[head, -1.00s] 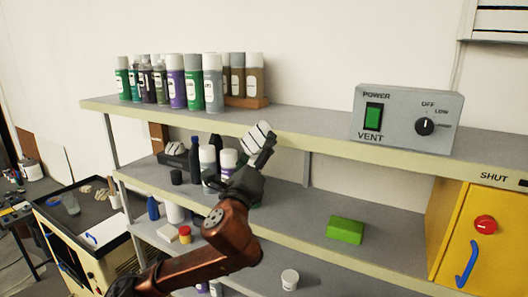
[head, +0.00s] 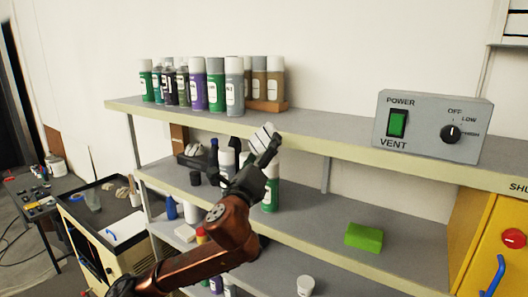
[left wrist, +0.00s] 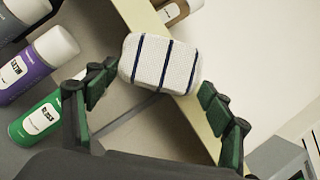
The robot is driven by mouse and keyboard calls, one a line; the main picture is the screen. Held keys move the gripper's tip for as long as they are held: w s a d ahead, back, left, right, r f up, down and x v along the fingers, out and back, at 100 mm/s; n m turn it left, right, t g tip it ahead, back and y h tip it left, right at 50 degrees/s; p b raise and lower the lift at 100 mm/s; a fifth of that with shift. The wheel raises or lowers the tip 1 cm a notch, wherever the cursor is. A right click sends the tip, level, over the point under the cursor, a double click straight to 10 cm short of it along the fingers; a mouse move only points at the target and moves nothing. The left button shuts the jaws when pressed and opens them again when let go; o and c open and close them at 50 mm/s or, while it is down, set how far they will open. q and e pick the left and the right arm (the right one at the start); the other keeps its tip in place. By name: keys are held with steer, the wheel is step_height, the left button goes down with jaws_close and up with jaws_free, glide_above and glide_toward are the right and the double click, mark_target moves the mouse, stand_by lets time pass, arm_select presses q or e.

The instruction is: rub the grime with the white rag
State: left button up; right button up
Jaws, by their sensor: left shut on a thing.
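The white rag is a rounded white pad with dark stripes. It shows in the head view (head: 261,135) in front of the upper shelf's front edge, and large in the left wrist view (left wrist: 158,58). My left gripper (head: 267,150) is shut on the rag and holds it at its fingertips; the wrist view shows a finger on each side (left wrist: 158,80). I cannot tell whether the rag touches the shelf edge. I cannot make out the grime in either view. My right gripper is not in view.
Several spray cans (head: 215,85) stand on the upper shelf (head: 320,130), left of the grey vent box (head: 433,125). More bottles and a green can (head: 271,192) stand near my arm on the middle shelf. A green block (head: 364,238) lies to the right, with bare shelf around it.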

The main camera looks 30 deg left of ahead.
arm_select(q)
steer(key=shift+s+a, duration=0.15)
steer(key=shift+s, duration=2.8)
steer(key=shift+s, duration=0.1)
steer(key=s, duration=0.2)
steer(key=shift+s+a, duration=0.15)
steer(key=shift+s, duration=0.25)
